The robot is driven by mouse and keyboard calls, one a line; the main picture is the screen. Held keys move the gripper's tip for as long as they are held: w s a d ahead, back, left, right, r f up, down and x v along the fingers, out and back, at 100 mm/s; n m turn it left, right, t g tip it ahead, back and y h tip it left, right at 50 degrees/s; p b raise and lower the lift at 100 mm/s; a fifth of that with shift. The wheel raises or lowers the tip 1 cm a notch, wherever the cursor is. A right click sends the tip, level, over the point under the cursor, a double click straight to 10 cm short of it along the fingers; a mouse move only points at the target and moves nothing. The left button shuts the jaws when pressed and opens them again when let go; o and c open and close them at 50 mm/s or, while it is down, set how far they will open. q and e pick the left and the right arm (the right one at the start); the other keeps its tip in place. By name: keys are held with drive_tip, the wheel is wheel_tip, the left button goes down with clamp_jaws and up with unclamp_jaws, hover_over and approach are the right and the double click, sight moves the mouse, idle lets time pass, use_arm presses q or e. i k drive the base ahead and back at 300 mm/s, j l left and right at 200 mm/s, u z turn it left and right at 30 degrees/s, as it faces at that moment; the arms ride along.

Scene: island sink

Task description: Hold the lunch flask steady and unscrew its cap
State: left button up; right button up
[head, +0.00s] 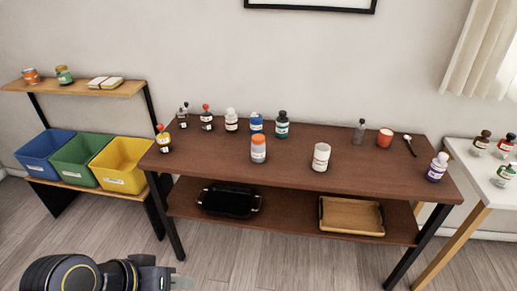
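A wide grey jar with an orange cap (259,148) stands upright near the middle front of the brown table (290,180). It looks like the lunch flask, but its label is too small to read. The cap sits on top of the jar. Part of my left arm shows at the bottom left, with the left gripper (181,283) at the frame's lower edge, well below and left of the table and touching nothing I can see. Its fingers are too cut off to judge. My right gripper is out of view.
A white jar (320,157) stands right of the flask. Several small bottles line the table's back left. A dark bottle (359,131), red cup (385,138) and blue bottle (437,167) stand at right. A black tray (230,201) and wooden tray (351,216) lie on the lower shelf.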

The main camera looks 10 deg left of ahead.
sight(257, 151)
drive_tip(key=i+j+z, duration=0.1)
drive_tip(key=i+j, duration=0.15)
drive_tip(key=i+j+z, duration=0.15)
drive_tip(key=j, duration=0.25)
drive_tip(key=i+j+z, duration=0.1)
drive_tip(key=i+j, duration=0.25)
drive_tip(key=i+j+z, duration=0.15)
drive_tip(key=j, duration=0.25)
drive_tip(key=i+j+z, duration=0.1)
drive_tip(key=i+j, duration=0.2)
drive_tip(key=k+j, duration=0.05)
drive_tip(key=j, duration=0.05)
